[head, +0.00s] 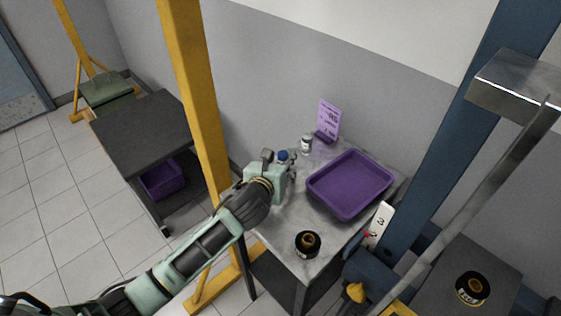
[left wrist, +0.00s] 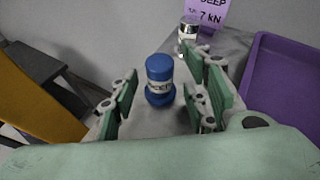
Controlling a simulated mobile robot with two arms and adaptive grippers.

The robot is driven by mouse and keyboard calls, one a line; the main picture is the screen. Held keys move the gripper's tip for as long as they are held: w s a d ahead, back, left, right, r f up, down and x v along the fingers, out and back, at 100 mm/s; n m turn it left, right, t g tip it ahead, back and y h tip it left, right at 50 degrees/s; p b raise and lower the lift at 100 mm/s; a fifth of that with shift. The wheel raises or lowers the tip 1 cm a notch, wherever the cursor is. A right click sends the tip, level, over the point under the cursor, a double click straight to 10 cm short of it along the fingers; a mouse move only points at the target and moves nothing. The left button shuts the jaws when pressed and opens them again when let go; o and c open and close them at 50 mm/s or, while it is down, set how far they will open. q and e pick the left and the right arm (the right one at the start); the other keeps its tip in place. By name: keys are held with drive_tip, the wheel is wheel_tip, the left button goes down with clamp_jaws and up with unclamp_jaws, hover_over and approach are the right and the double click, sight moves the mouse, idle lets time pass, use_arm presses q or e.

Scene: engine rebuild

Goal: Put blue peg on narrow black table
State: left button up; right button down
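The blue peg (head: 283,155) stands upright on the grey table (head: 270,226) near its far-left edge; in the left wrist view the peg (left wrist: 160,80) has a pale lettered band. My left gripper (head: 276,168) is over the table beside it. In the left wrist view my left gripper (left wrist: 165,92) is open, with green finger pads on both sides of the peg and gaps visible. A black-topped table (head: 150,128) stands at the left, its visible top bare. My right gripper is not in view.
A purple tray (head: 349,184), a purple sign (head: 328,119), a white-and-grey canister (head: 306,144) and a black ring-topped part (head: 308,244) are on the grey table. A yellow post (head: 196,90) rises between the tables. A purple bin (head: 161,181) sits under the black table.

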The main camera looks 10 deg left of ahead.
use_arm(q)
drive_tip(key=shift+r, duration=0.15)
drive_tip(key=v, duration=1.2)
drive_tip(key=shift+b, duration=0.45)
